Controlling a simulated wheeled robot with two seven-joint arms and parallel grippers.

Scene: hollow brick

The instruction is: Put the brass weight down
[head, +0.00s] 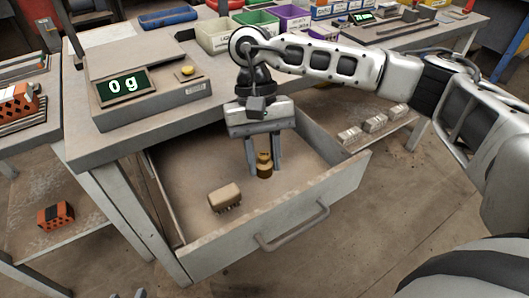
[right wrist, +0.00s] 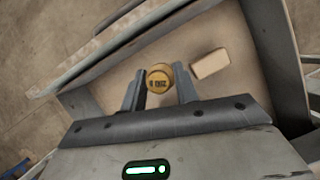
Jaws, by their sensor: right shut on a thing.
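The brass weight (head: 264,165) is a small golden cylinder with a knob, upright between the fingers of my right gripper (head: 264,158). The gripper points down inside the open drawer (head: 316,190). I cannot tell whether the weight touches the drawer floor. My left gripper is not in view.
A tan block (head: 225,197) lies in the drawer, left of the weight; it also shows in the right wrist view (right wrist: 210,64). A scale (head: 150,85) reading 0 g stands on the bench. Coloured bins (head: 217,37) stand behind. The drawer floor has free room.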

